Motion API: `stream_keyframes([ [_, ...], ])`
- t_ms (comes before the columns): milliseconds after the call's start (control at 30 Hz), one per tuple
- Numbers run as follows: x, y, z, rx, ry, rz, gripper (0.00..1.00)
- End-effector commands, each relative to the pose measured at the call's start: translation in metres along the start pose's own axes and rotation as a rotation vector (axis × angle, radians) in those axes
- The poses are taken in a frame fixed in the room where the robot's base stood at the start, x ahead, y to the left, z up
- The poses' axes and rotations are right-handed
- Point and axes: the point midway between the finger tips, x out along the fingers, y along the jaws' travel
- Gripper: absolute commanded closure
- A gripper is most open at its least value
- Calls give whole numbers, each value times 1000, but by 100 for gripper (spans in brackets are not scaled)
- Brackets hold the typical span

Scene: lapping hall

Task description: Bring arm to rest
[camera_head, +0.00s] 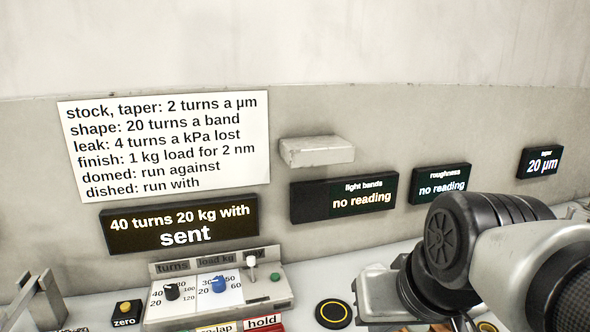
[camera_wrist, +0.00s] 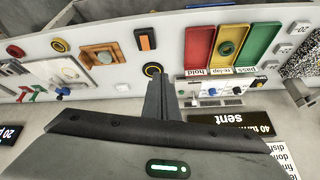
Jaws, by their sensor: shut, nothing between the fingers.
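My arm (camera_head: 470,250) fills the lower right of the head view, bent over the bench. Its gripper end is below the picture there. In the wrist view my gripper (camera_wrist: 161,76) shows as dark fingers closed together, with nothing held between them. The fingers point over the white bench, beside a round black button with a yellow ring (camera_wrist: 152,70). I cannot tell how high above the bench they are.
Coloured trays, including a red one labelled hold (camera_wrist: 200,45), lie beside the fingers. A control box with a black knob (camera_head: 171,292) and a blue knob (camera_head: 218,284) stands by the wall. A display (camera_head: 180,225) reads "sent".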

Motion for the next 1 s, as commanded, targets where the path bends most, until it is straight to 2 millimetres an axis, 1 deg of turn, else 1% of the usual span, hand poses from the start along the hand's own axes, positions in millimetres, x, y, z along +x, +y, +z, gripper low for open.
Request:
stream_keyframes([
  [33, -5, 10, 12, 1, 1, 39, 100],
  [67, -7, 17, 19, 1, -3, 64, 100],
  [100, -18, 20, 18, 3, -7, 80, 100],
  [133, -28, 18, 10, 2, -8, 75, 100],
  [267, -51, 16, -3, 1, -9, 73, 100],
  [500, -102, 12, -32, 0, -8, 71, 100],
  [600, -119, 11, -41, 0, -8, 70, 100],
  [733, -128, 10, -46, 0, -8, 70, 100],
  [1000, -129, 10, -46, 0, -8, 70, 100],
])
